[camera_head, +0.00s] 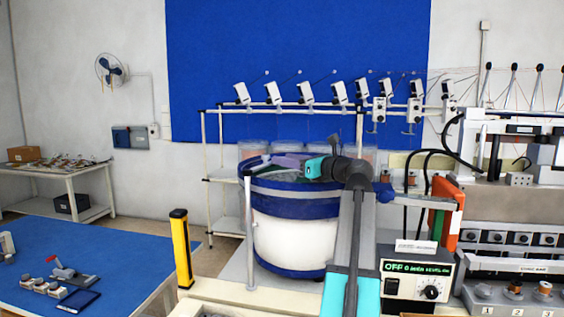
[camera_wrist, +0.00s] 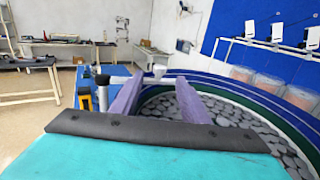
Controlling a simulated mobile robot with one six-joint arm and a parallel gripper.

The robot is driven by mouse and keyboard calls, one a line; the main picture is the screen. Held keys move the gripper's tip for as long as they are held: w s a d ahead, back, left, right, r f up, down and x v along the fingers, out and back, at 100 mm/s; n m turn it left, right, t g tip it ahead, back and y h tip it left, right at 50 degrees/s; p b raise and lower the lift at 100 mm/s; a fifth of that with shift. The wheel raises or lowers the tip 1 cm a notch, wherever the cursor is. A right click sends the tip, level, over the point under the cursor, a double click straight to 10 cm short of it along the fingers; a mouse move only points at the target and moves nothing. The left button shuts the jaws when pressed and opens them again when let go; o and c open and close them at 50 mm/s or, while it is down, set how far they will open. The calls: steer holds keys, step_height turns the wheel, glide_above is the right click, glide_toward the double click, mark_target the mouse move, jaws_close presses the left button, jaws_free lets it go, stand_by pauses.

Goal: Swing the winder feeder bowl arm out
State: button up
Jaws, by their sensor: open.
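The winder feeder bowl (camera_head: 295,240) is a white drum with blue bands, right of centre in the head view. In the wrist view grey, stone-like parts (camera_wrist: 175,115) lie inside it. A pale post (camera_head: 249,235) stands at its left side. In the wrist view a thin light bar, which looks like the bowl arm (camera_wrist: 122,79), runs from the post top to a white knob (camera_wrist: 159,71). My gripper (camera_head: 268,160) is over the bowl's rim, its purple fingers open and apart (camera_wrist: 158,82). The knob shows between the fingertips; whether it lies within their reach cannot be told.
A yellow post (camera_head: 181,248) stands left of the bowl. A control box (camera_head: 417,276) showing OFF and an orange panel (camera_head: 445,213) are at the right. A rack of white units (camera_head: 307,93) stands behind. A blue-topped table (camera_head: 100,250) is at left.

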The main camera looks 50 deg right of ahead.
steer(key=shift+s, duration=0.1)
steer(key=c, duration=1)
steer(key=shift+s+r+n, duration=0.1)
steer(key=shift+n, duration=0.4)
jaws_close()
steer(key=s+r+n+g+b, duration=0.3)
steer(key=s+n, duration=0.5)
steer(key=n, duration=0.9)
steer(key=shift+s+g, duration=0.3)
steer(key=shift+s, duration=0.05)
steer(key=shift+a, duration=0.1)
